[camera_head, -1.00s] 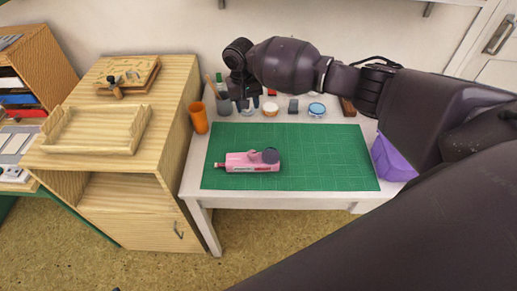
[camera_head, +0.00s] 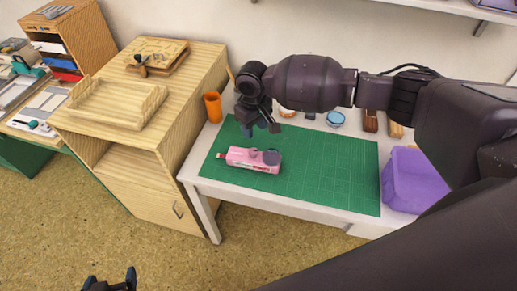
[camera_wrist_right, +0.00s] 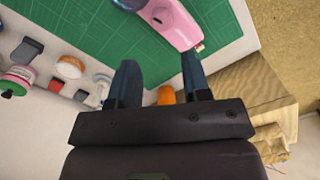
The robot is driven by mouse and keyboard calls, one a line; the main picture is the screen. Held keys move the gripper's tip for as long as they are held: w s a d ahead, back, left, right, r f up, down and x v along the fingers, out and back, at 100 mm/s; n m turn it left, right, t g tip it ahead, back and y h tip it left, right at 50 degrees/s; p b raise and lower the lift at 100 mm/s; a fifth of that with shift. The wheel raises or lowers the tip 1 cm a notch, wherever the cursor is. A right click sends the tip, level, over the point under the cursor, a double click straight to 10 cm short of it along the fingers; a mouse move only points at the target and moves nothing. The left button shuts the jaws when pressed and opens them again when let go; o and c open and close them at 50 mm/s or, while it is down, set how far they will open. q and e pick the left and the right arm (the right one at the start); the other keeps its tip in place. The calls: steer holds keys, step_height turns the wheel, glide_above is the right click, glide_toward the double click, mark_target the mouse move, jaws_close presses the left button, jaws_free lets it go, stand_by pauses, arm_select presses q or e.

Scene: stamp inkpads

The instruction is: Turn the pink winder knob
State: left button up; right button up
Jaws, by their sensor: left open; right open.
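The pink winder (camera_head: 242,157) lies on the green cutting mat (camera_head: 325,180), with a round grey-blue knob (camera_head: 272,157) at its right end. Its pink body also shows at the top of the right wrist view (camera_wrist_right: 174,22), with the knob (camera_wrist_right: 131,4) cut by the top edge. My right gripper (camera_head: 262,130) is open and empty above the mat, just behind the winder and apart from it. Its two spread fingers show in the right wrist view (camera_wrist_right: 160,75). My left gripper (camera_head: 110,280) is open and empty at the bottom left, far from the table.
An orange cup (camera_head: 212,107) stands at the table's back left. A purple bin (camera_head: 415,178) sits right of the mat. Small pots and blocks line the back, including a blue-lidded pot (camera_head: 335,118). A wooden cabinet (camera_head: 165,125) with a tray (camera_head: 115,103) adjoins the left side.

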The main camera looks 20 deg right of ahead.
mark_target(254, 150)
step_height(254, 150, down, 11)
steer(key=shift+w+a+r+b, duration=0.1)
steer(key=shift+w+a+b, duration=0.05)
steer(key=shift+b, duration=0.35)
steer(key=c, duration=0.7)
